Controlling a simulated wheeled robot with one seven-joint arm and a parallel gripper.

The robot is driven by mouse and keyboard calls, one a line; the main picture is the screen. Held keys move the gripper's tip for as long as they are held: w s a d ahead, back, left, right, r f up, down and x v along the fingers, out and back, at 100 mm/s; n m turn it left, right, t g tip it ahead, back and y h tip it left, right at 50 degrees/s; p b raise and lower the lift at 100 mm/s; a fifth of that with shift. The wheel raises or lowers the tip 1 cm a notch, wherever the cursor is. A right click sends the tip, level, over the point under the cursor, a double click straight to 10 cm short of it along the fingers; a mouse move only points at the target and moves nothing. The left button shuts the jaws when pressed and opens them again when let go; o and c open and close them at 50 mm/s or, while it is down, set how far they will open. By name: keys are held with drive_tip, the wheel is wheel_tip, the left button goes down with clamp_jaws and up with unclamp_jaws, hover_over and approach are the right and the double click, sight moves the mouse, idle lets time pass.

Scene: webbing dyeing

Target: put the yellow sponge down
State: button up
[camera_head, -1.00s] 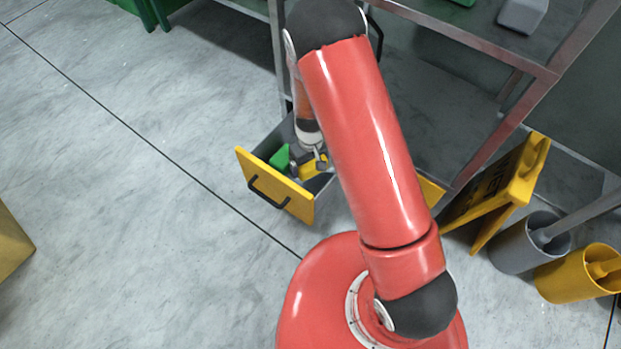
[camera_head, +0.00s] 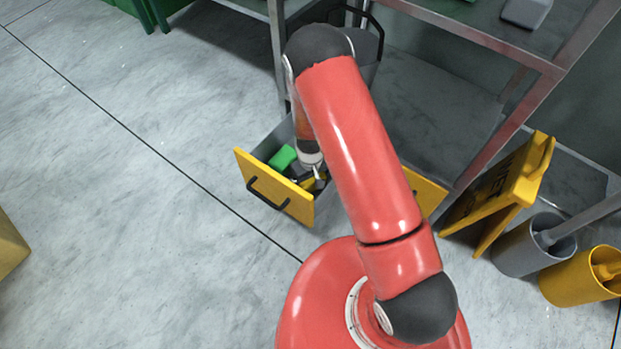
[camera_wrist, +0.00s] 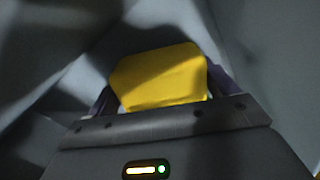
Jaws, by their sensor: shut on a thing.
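The yellow sponge (camera_wrist: 160,76) fills the space between the fingers of my gripper (camera_wrist: 162,90) in the wrist view. My gripper is shut on it. In the head view my gripper (camera_head: 318,178) is down inside the open drawer (camera_head: 273,187), and only a small part of the yellow sponge (camera_head: 308,184) shows beside it. Whether the sponge touches the drawer floor cannot be told.
A green thing (camera_head: 283,157) lies in the drawer to the left of my gripper. The drawer sits under a metal shelf (camera_head: 480,40). A yellow floor sign (camera_head: 508,185) and grey (camera_head: 530,245) and yellow (camera_head: 580,277) buckets stand at the right.

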drive_tip(key=o, duration=0.8)
drive_tip(key=shift+f, duration=0.1)
drive_tip(key=s+d+r+m+t+p, duration=0.1)
drive_tip(key=d+r, duration=0.1)
drive_tip(key=r, duration=1.1)
drive_tip(key=s+d+r+m+t+y+p, duration=0.1)
drive_tip(key=s+d+r, duration=0.1)
drive_tip(key=r, duration=1)
drive_tip(key=s+d+r+m+t+p, duration=0.1)
drive_tip(key=d+r, duration=0.1)
drive_tip(key=r, duration=1.1)
drive_tip(key=s+d+r+m+t, duration=0.1)
drive_tip(key=s+d+r, duration=0.1)
drive_tip(key=s, duration=0.3)
drive_tip(key=s+d+r+m, duration=0.1)
drive_tip(key=s+d+r, duration=0.2)
drive_tip(key=s+r, duration=0.2)
drive_tip(key=s+d+r+m+t+h, duration=0.1)
drive_tip(key=s+d+r, duration=0.1)
drive_tip(key=s+r, duration=0.2)
drive_tip(key=shift+s+d+r+t, duration=0.2)
drive_tip(key=shift+s+d+t, duration=0.15)
drive_tip(key=shift+s, duration=0.7)
drive_tip(key=shift+r, duration=0.1)
